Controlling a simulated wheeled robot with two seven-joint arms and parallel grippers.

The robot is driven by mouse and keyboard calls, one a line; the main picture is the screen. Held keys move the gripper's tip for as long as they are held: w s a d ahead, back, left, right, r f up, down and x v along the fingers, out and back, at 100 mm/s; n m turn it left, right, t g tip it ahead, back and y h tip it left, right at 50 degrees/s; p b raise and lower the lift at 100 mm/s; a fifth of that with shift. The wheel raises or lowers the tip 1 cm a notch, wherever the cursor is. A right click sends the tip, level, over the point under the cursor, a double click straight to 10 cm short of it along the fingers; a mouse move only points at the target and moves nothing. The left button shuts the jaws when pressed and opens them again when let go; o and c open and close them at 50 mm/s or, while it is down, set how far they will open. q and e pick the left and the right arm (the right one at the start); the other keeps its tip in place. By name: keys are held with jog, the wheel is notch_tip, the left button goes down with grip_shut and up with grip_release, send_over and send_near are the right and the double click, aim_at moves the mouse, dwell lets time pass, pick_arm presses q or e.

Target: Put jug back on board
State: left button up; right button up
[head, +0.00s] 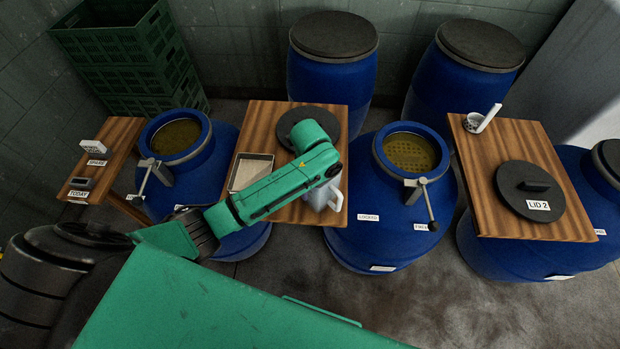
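A pale grey jug (334,196) shows at the front right of the middle wooden board (285,212), partly covered by my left arm. I cannot tell whether it rests on the board or is held just above it. My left gripper (326,176) points down at the jug from above. Its fingers are hidden by my own arm, so their opening and any grip on the jug do not show. My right gripper is not in view.
The middle board also bears a shallow tray (238,174) and a dark round lid (292,119). Open blue barrels stand left (206,180) and right (362,225) of it, each with a clamp handle. The right board (482,162) carries LID 2 (525,196) and a white scoop (489,118).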

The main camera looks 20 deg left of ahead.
pick_arm(q)
notch_tip(320, 180, up, 10)
jog(key=shift+f+b, duration=0.1)
jog(key=shift+b, duration=0.25)
jog(key=shift+f, duration=0.1)
